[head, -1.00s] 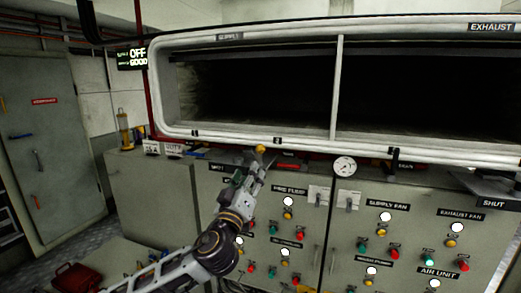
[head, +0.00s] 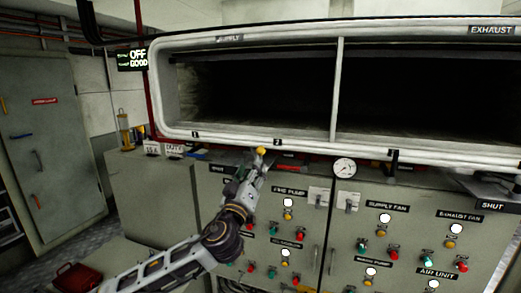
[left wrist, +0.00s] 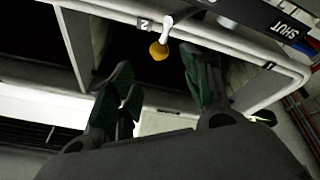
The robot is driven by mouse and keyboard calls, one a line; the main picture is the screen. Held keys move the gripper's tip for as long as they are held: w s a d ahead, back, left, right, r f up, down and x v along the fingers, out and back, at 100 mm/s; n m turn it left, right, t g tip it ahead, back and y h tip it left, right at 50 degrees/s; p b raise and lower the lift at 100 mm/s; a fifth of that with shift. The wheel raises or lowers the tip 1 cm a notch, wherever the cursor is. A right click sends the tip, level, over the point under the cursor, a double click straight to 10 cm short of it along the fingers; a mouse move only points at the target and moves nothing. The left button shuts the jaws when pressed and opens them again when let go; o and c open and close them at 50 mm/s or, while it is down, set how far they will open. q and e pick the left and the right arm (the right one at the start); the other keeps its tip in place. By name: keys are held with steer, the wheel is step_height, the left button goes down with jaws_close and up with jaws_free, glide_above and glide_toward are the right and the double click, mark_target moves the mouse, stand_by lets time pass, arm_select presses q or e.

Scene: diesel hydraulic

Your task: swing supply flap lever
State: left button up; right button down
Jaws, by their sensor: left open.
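The supply flap lever shows as a yellow ball knob (head: 261,151) below the lower rim of the supply opening, near the plate marked 2. In the left wrist view the knob (left wrist: 158,50) sits on a short white shaft beside the same 2 plate. My left gripper (head: 257,167) is just below the knob in the head view. In the left wrist view my left gripper (left wrist: 160,84) has its green-padded fingers wide apart, with the knob beyond and between them. No contact with the knob shows. The rest of the lever is hard to make out. My right gripper is not in view.
The duct frame (head: 300,146) overhangs a cabinet front with lamps and coloured buttons (head: 370,245). A round gauge (head: 344,168) is right of the knob. A SHUT plate (head: 490,205) is at far right. A lantern (head: 125,130) stands left on the cabinet top.

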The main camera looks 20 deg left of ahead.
mark_target(259, 153)
arm_select(q)
steer(key=p+x, duration=0.1)
steer(key=x, duration=0.2)
steer(key=shift+w+r, duration=0.15)
steer(key=shift+w, duration=0.15)
steer(key=shift+w+r, duration=0.1)
steer(key=shift+w, duration=0.25)
steer(key=shift+p+x, duration=0.95)
steer(key=shift+x, duration=1.1)
steer(key=shift+p+x, duration=0.3)
steer(key=shift+x, duration=0.75)
steer(key=shift+c, duration=0.3)
steer(key=c, duration=1)
jaws_close()
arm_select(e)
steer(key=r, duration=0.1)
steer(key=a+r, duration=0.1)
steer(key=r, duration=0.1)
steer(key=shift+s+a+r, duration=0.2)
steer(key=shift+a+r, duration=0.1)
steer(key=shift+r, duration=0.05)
